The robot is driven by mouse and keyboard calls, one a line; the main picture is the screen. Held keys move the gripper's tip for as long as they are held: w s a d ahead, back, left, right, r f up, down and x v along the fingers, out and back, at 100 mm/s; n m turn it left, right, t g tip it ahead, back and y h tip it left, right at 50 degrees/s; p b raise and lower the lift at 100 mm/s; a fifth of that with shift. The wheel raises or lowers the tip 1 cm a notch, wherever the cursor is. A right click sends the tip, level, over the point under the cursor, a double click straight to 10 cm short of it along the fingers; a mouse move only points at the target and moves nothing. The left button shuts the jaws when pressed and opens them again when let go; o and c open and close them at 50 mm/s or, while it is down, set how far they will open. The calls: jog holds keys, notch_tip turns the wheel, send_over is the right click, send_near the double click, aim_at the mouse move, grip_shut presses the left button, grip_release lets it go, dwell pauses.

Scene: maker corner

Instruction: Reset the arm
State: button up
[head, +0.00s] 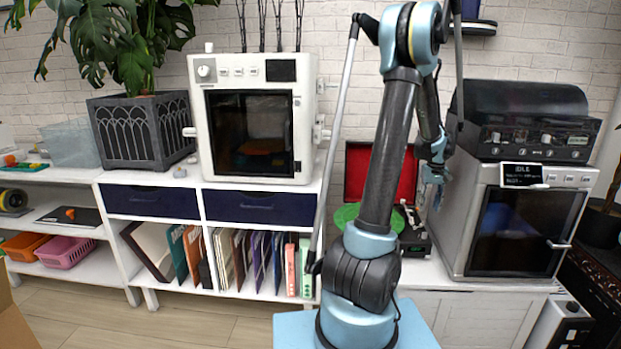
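My arm rises from its light-blue base at the lower middle of the head view, and its elbow is near the top edge. The forearm folds back down on the right side. My gripper (436,190) hangs at its end, pointing down, in front of the gap between the record player and the grey machine on the right. It is small and partly behind my own arm, so I cannot tell whether its fingers are open or shut. I see nothing clearly held in it.
A white machine (253,176) and a planter (142,132) stand on the white cabinet. A red-lidded record player (361,172) sits behind my arm. A grey machine (456,212) with an "IDLE" display stands right, a dark machine (530,103) on top.

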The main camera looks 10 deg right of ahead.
jog(key=s+a+r, duration=0.2)
jog(key=a+r, duration=0.1)
jog(key=a, duration=0.5)
jog(key=s+a+r+n+t, duration=0.1)
jog(key=s+a+r, duration=0.15)
jog(key=a, duration=0.55)
jog(key=s+a+r, duration=0.2)
jog(key=a+r, duration=0.2)
jog(key=a, duration=0.5)
jog(key=s+a+f+n, duration=0.1)
jog(key=s+a+f, duration=0.2)
jog(key=s+a, duration=0.4)
jog(key=s+a+f+t, duration=0.1)
jog(key=s+a+f, duration=0.3)
jog(key=s+a, duration=0.4)
jog(key=shift+s+a+n, duration=0.15)
jog(key=shift+s+n, duration=0.25)
jog(key=shift+s, duration=0.65)
